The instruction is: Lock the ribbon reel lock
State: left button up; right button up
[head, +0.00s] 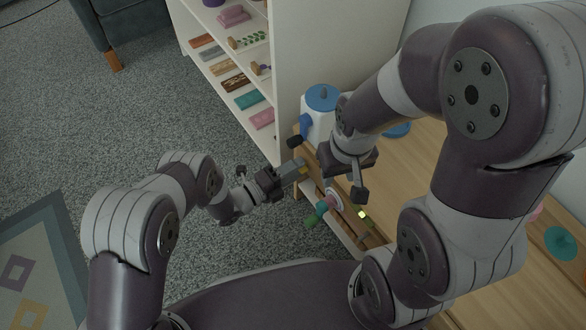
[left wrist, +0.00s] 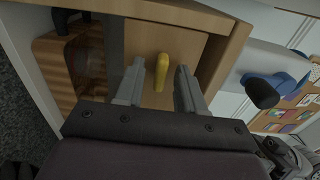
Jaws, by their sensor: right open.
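A small yellow lever (left wrist: 161,72), which looks like the lock, stands out from a brown wooden panel (left wrist: 190,45) in the left wrist view. My left gripper (head: 293,172) is at the wooden bench front in the head view. Its two fingers are apart, one on each side of the lever, with a gap on both sides. Whether the fingertips touch the panel I cannot tell. My right gripper (head: 343,175) is open and empty above the bench's front edge. Below it is a pink and teal reel-like part (head: 328,203), partly hidden.
A white container with a blue lid (head: 322,98) stands on the wooden bench (head: 405,165), behind the grippers. A white shelf (head: 300,45) with craft supplies rises at the back. In the left wrist view, a blue and black part (left wrist: 265,92) is close on the right.

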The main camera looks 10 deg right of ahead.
pick_arm(q)
jog(key=p+v, duration=0.5)
jog(key=v, duration=0.7)
jog(key=shift+a, duration=0.3)
jog(key=shift+s, duration=0.1)
